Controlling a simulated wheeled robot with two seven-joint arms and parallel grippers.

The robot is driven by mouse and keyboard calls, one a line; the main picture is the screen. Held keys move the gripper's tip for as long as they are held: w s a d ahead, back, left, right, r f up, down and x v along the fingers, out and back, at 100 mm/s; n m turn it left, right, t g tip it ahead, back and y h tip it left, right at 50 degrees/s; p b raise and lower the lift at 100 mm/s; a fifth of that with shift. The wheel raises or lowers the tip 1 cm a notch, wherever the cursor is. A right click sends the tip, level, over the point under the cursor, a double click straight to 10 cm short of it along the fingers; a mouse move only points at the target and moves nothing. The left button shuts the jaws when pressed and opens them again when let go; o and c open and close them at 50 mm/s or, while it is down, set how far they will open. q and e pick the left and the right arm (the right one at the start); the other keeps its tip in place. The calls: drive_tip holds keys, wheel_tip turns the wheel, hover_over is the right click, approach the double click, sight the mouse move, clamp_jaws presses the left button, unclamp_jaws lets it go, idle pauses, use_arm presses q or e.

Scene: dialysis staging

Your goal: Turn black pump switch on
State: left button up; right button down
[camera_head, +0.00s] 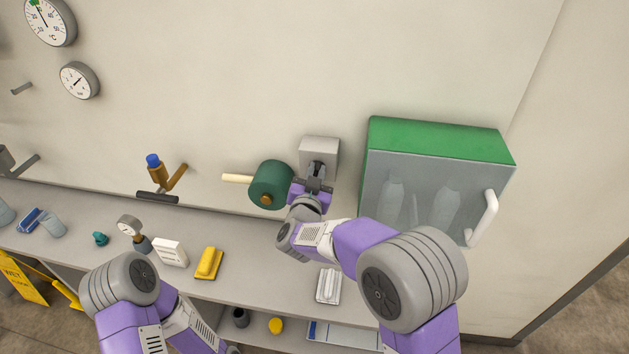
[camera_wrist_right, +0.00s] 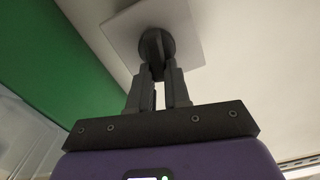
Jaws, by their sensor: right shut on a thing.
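The black pump switch (camera_wrist_right: 157,46) is a dark round knob on a pale square plate (camera_wrist_right: 112,28) on the wall, seen in the right wrist view. In the head view the grey switch box (camera_head: 320,149) is on the wall left of the green cabinet, and my gripper covers most of the knob. My right gripper (camera_wrist_right: 158,72) is shut on the knob, its fingers on either side of the grip; it also shows in the head view (camera_head: 318,172). My left arm is at the lower left of the head view; its gripper is not in view.
A green cabinet (camera_head: 440,140) with a clear front and white handle (camera_head: 484,218) stands close right of my right arm. A dark green cylinder (camera_head: 271,184) is close on its left. The shelf (camera_head: 255,240) below holds a yellow block (camera_head: 208,263) and a white box (camera_head: 170,252).

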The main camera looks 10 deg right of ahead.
drive_tip(key=shift+s+d+f+m+b, duration=0.1)
drive_tip(key=shift+d+f+m+b, duration=0.1)
drive_tip(key=shift+m+b, duration=1.55)
drive_tip(key=shift+d+f+m+b, duration=0.15)
drive_tip(key=shift+m+b, duration=1.25)
drive_tip(key=shift+b, duration=0.6)
drive_tip(key=shift+s+d+f+m+b, duration=0.1)
drive_tip(key=shift+d+f+m+b, duration=0.1)
drive_tip(key=shift+m+b, duration=1.55)
drive_tip(key=shift+r, duration=0.1)
drive_tip(key=c, duration=1.1)
unclamp_jaws()
drive_tip(key=v, duration=0.7)
drive_tip(key=shift+s+a+b, duration=0.1)
drive_tip(key=shift+s+b, duration=0.2)
drive_tip(key=shift+b, duration=0.1)
